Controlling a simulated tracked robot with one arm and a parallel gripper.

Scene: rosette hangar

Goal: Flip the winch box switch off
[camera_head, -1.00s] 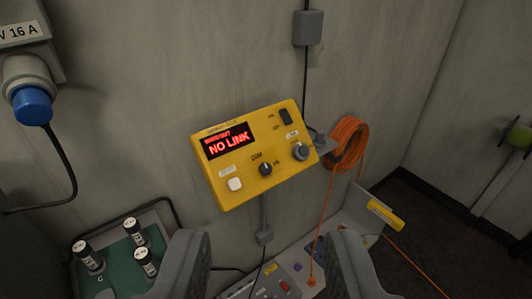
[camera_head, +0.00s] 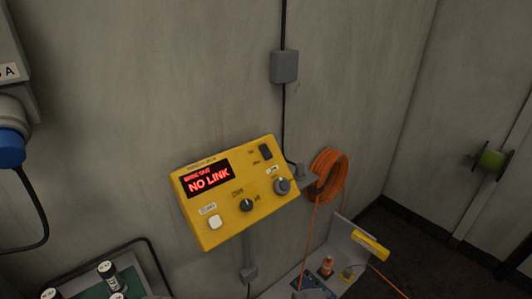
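A yellow control box (camera_head: 262,221) is on the grey wall, tilted in the picture. Its display (camera_head: 209,179) shows red text reading "NO LINK" under a smaller, blurred line. A dark rocker switch (camera_head: 265,152) sits at its upper right; I cannot tell its position. Below the switch is a grey round knob (camera_head: 282,186).
A coiled orange cable (camera_head: 329,172) hangs right of the box. A grey junction box (camera_head: 284,66) with a black cable is above. A blue plug (camera_head: 10,148) is at the left edge. Black cylinders on a tray (camera_head: 130,275) are at lower left.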

